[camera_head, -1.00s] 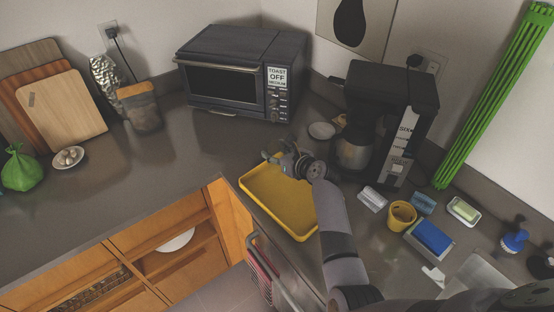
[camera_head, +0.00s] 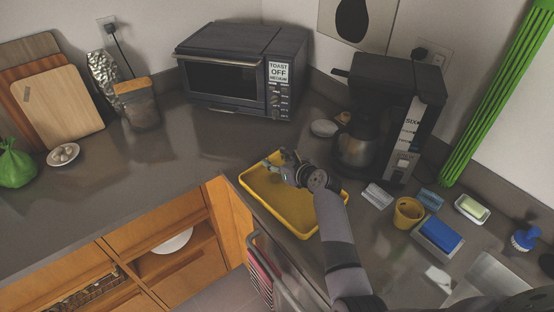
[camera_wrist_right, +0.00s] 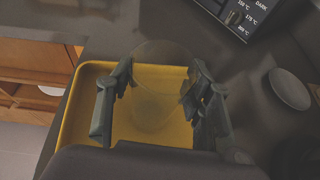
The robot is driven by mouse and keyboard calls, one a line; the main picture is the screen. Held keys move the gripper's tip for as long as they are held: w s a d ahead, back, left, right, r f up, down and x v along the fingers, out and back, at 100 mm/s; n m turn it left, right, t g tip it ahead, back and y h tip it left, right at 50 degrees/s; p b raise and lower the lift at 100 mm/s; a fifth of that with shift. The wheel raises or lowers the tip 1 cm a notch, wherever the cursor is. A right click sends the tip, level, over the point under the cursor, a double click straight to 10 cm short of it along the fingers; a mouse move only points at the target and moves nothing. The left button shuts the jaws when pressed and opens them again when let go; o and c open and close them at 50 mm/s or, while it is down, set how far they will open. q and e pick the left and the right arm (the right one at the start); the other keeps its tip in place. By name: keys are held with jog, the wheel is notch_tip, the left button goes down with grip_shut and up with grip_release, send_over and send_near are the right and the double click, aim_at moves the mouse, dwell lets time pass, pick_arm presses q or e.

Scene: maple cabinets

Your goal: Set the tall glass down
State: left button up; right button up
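The tall glass (camera_wrist_right: 155,108) is clear and empty-looking; in the wrist view it stands between the two fingers of my right gripper (camera_wrist_right: 162,82). The fingers meet its sides, so the gripper is shut on it. Behind the glass is the yellow tray (camera_wrist_right: 75,105). In the head view my right gripper (camera_head: 281,163) is over the far part of the tray (camera_head: 300,229), and the glass is barely visible there. I cannot tell whether the glass's base touches the tray. My left gripper is not in view.
The toaster oven (camera_head: 235,70) stands behind the tray, and the coffee maker (camera_head: 388,120) stands behind and right. A yellow cup (camera_head: 407,213) and a blue sponge (camera_head: 437,234) sit to the right. The near part of the tray is bare. The counter's front edge runs along the tray's left.

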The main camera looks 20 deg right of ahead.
jog(key=o, duration=0.4)
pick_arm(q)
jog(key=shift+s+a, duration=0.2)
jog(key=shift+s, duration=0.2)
pick_arm(e)
jog(key=shift+r, duration=0.3)
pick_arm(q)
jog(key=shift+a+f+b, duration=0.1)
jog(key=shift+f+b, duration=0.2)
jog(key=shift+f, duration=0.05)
pick_arm(e)
jog(key=v, duration=1.2)
jog(key=shift+f, duration=0.1)
jog(key=shift+s+a+f, duration=0.1)
